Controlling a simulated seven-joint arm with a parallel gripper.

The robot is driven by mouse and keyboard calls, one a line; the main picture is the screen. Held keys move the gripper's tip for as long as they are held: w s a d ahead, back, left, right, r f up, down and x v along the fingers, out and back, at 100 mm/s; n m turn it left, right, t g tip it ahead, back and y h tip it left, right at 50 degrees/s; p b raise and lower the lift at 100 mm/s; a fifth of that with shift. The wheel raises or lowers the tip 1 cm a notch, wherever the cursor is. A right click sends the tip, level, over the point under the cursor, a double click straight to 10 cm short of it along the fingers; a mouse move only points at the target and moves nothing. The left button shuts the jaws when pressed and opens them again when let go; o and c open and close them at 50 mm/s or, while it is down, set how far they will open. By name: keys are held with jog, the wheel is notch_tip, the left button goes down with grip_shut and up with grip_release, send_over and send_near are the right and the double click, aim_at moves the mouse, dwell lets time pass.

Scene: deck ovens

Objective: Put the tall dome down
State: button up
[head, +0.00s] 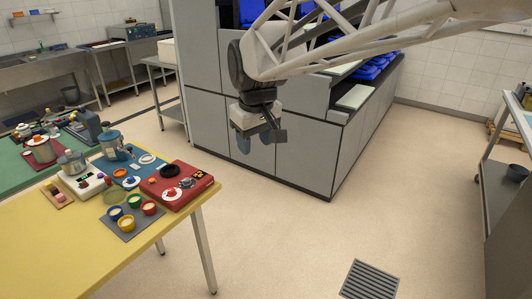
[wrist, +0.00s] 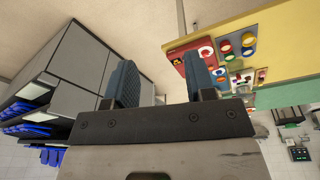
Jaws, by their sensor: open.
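My gripper (head: 262,139) hangs in front of the grey oven cabinet, to the right of the yellow table and clear of it. In the wrist view its two blue-grey fingers (wrist: 161,84) stand apart, with nothing between them. I cannot pick out the tall dome for certain in either view. Several small vessels stand on the table, among them a blue-and-grey pot (head: 115,148), a grey lidded pot (head: 72,163) and a red-and-grey pot (head: 40,151). They are too small to tell whether one is the dome.
The yellow table (head: 150,226) also holds a red box-like unit (head: 197,184) and a grey mat (head: 122,232) with several coloured cups. The grey oven cabinet (head: 300,160) stands behind my gripper. A metal rack (head: 500,205) is at the right. The floor between is open, with a drain grate (head: 370,281).

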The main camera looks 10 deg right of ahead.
jog(key=s+d+f+m, duration=0.1)
jog(key=s+d+f, duration=0.1)
jog(key=s, duration=0.5)
jog(key=s+d+f+m, duration=0.2)
jog(key=s+d+f, duration=0.1)
jog(key=s, duration=0.4)
jog(key=s+d+f+m, duration=0.2)
jog(key=s+d+f, duration=0.1)
jog(key=s, duration=0.4)
jog(key=shift+s+d+t, duration=0.15)
jog(key=shift+d+t, duration=0.15)
jog(key=shift+d, duration=0.3)
